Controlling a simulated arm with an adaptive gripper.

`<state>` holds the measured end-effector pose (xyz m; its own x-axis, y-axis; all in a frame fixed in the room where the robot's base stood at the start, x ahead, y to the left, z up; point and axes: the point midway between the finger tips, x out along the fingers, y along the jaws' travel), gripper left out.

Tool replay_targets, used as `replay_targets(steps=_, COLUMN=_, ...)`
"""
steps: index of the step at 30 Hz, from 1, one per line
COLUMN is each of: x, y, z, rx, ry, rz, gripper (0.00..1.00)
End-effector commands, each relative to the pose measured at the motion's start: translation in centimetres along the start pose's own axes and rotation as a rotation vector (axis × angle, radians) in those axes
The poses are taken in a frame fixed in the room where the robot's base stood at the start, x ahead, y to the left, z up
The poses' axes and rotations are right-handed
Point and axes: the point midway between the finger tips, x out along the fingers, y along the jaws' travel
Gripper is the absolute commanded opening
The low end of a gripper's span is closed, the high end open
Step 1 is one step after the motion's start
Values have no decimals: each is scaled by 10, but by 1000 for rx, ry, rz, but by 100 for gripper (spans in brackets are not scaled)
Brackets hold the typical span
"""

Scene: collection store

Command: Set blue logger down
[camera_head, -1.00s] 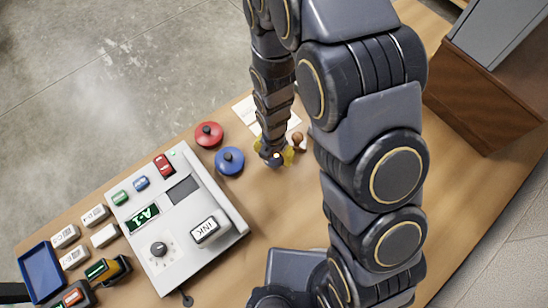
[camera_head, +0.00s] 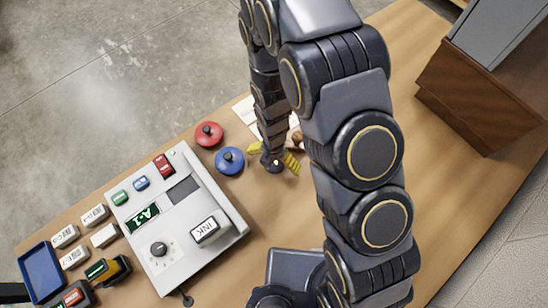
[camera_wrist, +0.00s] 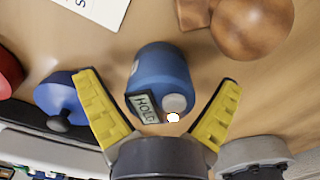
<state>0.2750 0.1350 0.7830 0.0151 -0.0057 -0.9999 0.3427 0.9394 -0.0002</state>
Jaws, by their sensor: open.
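The blue logger (camera_wrist: 163,72) is a rounded blue body with a small display reading HOLD and a grey button. In the wrist view it sits on the wooden table between the yellow fingers of my gripper (camera_wrist: 159,82), which are spread open with a gap on each side of it. In the head view my gripper (camera_head: 273,157) is low over the table, right of the blue round knobbed piece (camera_head: 229,161). The logger cannot be made out there, behind my gripper and arm.
A wooden knobbed object (camera_wrist: 252,25) stands close to the logger, with a white paper card (camera_wrist: 98,8) nearby. A red knobbed piece (camera_head: 208,134) and a grey console (camera_head: 178,220) lie to the left. A brown wooden box (camera_head: 475,100) stands at right.

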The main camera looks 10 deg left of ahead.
Motion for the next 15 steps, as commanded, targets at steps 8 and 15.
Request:
replay_targets(steps=8, x=-13, y=1, z=1, rx=0, ry=-2, rz=5, gripper=94)
replay_targets(steps=15, x=-54, y=2, z=1, rx=0, ry=-5, rz=7, gripper=94)
